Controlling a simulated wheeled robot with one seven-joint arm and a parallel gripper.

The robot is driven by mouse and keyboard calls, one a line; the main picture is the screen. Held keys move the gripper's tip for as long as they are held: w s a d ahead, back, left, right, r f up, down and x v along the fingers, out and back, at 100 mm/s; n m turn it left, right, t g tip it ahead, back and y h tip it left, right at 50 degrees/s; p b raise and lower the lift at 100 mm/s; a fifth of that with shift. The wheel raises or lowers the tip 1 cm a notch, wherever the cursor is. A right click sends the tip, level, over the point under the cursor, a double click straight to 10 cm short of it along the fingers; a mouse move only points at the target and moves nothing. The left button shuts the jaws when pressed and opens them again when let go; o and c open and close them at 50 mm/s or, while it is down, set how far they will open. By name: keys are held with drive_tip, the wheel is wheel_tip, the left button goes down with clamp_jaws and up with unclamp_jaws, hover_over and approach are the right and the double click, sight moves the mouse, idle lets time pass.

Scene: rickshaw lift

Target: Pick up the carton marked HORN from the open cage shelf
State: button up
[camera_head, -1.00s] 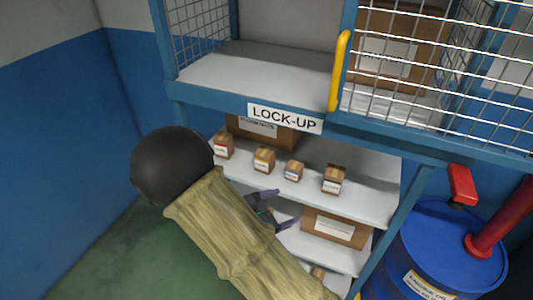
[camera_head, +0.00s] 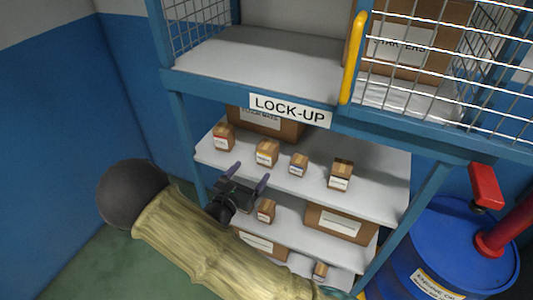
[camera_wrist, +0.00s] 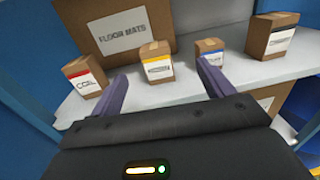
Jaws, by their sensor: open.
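Several small cartons stand in a row on the shelf (camera_head: 375,160) below the LOCK-UP sign. The red-striped one (camera_head: 222,137) reads COIL or similar in the wrist view (camera_wrist: 85,77). Rightward come a yellow-striped carton (camera_wrist: 156,62), a blue-striped carton (camera_wrist: 209,56) and a larger dark-striped carton (camera_wrist: 271,36). I cannot read HORN on any of them. My gripper (camera_head: 250,178) is open and empty at the shelf's front edge. In the wrist view its fingers (camera_wrist: 161,73) point at the row, in front of the yellow-striped and blue-striped cartons, apart from them.
A large FLOOR MATS carton (camera_wrist: 118,30) stands behind the row. The cage above has mesh and a yellow handle (camera_head: 352,58). A blue drum (camera_head: 440,250) stands at right.

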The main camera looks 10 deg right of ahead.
sight(264, 150)
drive_tip(key=x, duration=0.4)
drive_tip(key=p+x, duration=0.1)
drive_tip(key=x, duration=0.4)
drive_tip(key=shift+w+a, duration=0.25)
drive_tip(key=shift+w, duration=0.05)
drive_tip(key=shift+a, duration=0.2)
drive_tip(key=shift+w+d, duration=0.15)
drive_tip(key=shift+d, duration=0.05)
drive_tip(key=p+x, duration=0.1)
drive_tip(key=x, duration=0.3)
drive_tip(key=shift+w+d+f, duration=0.1)
drive_tip(key=shift+w+d, duration=0.1)
drive_tip(key=shift+w, duration=0.1)
drive_tip(key=shift+a, duration=0.1)
drive_tip(key=c, duration=1.3)
drive_tip(key=shift+o, duration=0.2)
